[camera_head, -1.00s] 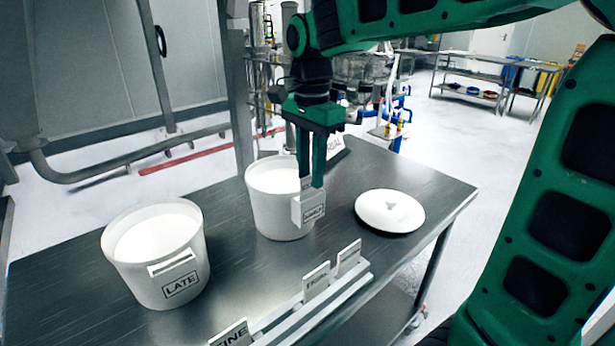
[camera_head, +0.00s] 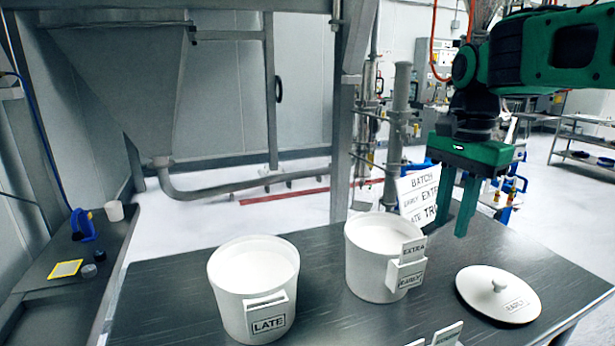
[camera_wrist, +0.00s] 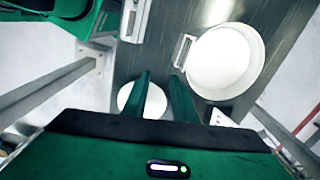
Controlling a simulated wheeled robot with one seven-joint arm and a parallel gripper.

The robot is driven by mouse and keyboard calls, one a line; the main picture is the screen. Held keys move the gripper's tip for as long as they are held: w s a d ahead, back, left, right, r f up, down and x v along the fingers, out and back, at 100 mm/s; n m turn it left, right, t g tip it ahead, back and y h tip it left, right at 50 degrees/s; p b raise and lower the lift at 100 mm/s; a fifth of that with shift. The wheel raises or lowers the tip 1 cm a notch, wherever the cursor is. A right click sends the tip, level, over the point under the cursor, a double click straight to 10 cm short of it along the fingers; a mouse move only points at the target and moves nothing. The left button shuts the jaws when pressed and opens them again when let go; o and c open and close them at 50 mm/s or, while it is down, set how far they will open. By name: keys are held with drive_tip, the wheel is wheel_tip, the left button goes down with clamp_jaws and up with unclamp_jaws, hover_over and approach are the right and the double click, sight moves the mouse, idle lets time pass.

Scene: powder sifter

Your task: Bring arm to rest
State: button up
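My gripper (camera_head: 450,212) is open and empty. It hangs fingers down above the table, between the EARLY bucket and the lid, apart from both. In the wrist view, a gap shows between its two fingers (camera_wrist: 160,92). The white EARLY bucket (camera_head: 366,272) stands upright with white powder inside. An EXTRA card (camera_head: 413,250) stands in its front holder (camera_head: 405,275). The bucket's round top also shows in the wrist view (camera_wrist: 226,62). The white LATE bucket (camera_head: 240,315) stands to its left, with an empty-looking holder.
A round white lid (camera_head: 480,300) lies on the dark table (camera_head: 180,300) at right. A BATCH sign (camera_head: 418,195) stands behind the EARLY bucket. Card tops (camera_head: 446,335) show at the bottom edge. A metal post (camera_head: 345,130) rises behind the table. A side bench (camera_head: 50,270) holds small items at left.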

drive_tip(key=s+d+f+n, duration=0.3)
drive_tip(key=s+d+f, duration=0.3)
drive_tip(key=s+f, duration=0.2)
drive_tip(key=s+d+f+n, duration=0.3)
drive_tip(key=s+d+f, duration=0.3)
drive_tip(key=s, duration=0.6)
wheel_tip(320, 180, down, 3)
drive_tip(key=shift+s+r+n, duration=0.2)
drive_tip(key=shift+s+n, duration=0.05)
drive_tip(key=shift+n, duration=0.05)
drive_tip(key=shift+d, duration=0.1)
drive_tip(key=shift+w+f, duration=0.2)
drive_tip(key=shift+w, duration=0.4)
